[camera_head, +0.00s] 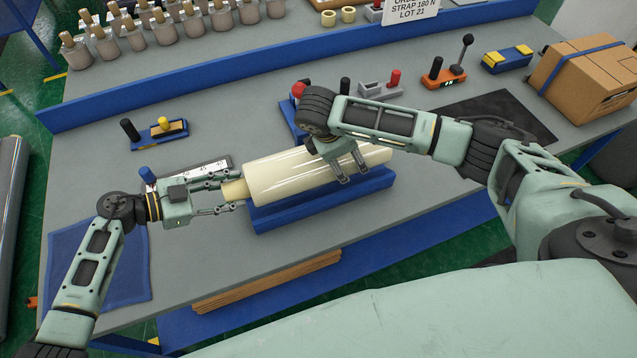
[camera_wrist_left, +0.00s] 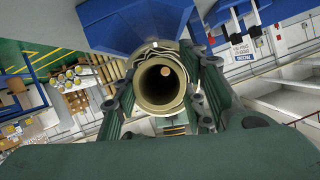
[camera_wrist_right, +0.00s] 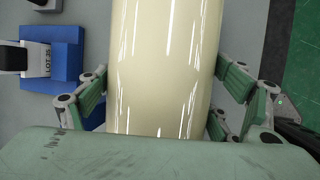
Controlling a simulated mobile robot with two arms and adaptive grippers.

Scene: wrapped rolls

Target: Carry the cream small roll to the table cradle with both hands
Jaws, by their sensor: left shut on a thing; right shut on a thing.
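The cream small roll (camera_head: 280,177) is a glossy cylinder with a tan core stub (camera_head: 234,190) at its left end. It lies lengthwise along the blue table cradle (camera_head: 325,205), in or just over it; I cannot tell whether it touches. My left gripper (camera_head: 236,202) is shut on the core at the left end. The open core end (camera_wrist_left: 160,84) sits between its fingers in the left wrist view. My right gripper (camera_head: 350,166) is shut around the roll near its right end. The right wrist view shows the roll (camera_wrist_right: 165,60) between the fingers. My right arm hides part of it.
Small fixtures with knobs (camera_head: 160,132) stand left and behind the cradle. A dark mat (camera_head: 500,115) and a cardboard box (camera_head: 590,75) lie to the right. Wooden strips (camera_head: 265,283) lie at the front edge, a blue cloth (camera_head: 125,270) at the left.

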